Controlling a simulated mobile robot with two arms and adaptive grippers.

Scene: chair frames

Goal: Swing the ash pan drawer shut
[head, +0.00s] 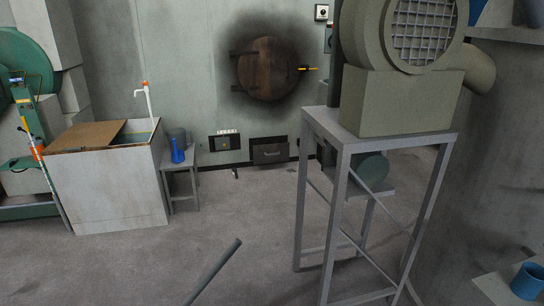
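The dark ash pan drawer (270,153) sits low in the pale green wall, below the round brown furnace door (268,70). Its dark front panel shows at floor level, and its lower part seems to stand a little out from the wall. From this distance I cannot tell how far open it is. Neither of my grippers shows in the head view, so nothing is seen touching the drawer.
A blower (405,100) stands on a tall grey metal frame (343,200) at the right front. A white bin (110,185) and a small table (193,165) with a blue jug (177,152) are at the left. A grey bar (215,270) rises from the bottom edge. Open floor lies before the drawer.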

